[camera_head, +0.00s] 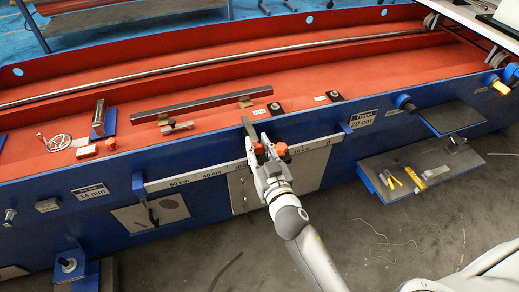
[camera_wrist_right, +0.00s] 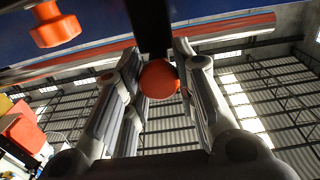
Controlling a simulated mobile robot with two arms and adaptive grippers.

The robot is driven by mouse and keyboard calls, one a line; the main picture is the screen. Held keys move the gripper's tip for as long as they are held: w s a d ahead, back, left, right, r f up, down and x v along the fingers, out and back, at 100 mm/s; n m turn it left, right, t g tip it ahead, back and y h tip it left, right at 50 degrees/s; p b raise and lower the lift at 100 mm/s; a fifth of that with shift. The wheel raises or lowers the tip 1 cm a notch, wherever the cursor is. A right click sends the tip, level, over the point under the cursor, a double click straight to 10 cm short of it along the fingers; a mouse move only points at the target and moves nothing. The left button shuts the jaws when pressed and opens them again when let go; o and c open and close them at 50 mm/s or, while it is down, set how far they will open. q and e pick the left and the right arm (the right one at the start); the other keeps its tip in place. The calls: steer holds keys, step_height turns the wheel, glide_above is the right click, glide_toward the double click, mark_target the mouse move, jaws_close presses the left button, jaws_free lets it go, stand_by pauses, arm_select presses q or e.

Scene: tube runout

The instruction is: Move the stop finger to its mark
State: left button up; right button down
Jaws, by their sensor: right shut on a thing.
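The stop finger (camera_head: 248,127) is a dark bar that reaches from the front rail over the red bed in the head view. Red-orange knobs show beside it. My right gripper (camera_head: 265,158) is at its front end, shut on its round knob. In the right wrist view the orange ball knob (camera_wrist_right: 159,79) sits between the fingers of my right gripper (camera_wrist_right: 150,65), below the dark bar (camera_wrist_right: 150,25). The white scale (camera_head: 205,173) runs along the front rail with cm marks. A plate reading 20 cm (camera_head: 362,119) is right of the gripper. My left gripper is not in view.
A dark bar on supports (camera_head: 200,103) lies on the red bed behind the gripper. A blue shelf with small tools (camera_head: 415,175) juts out at right. Another orange knob (camera_wrist_right: 55,25) shows in the wrist view.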

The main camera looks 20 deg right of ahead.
steer(key=c, duration=1.1)
jaws_free()
steer(key=shift+c, duration=0.2)
steer(key=s, duration=1.2)
steer(key=shift+d, duration=0.2)
steer(key=shift+c, duration=0.5)
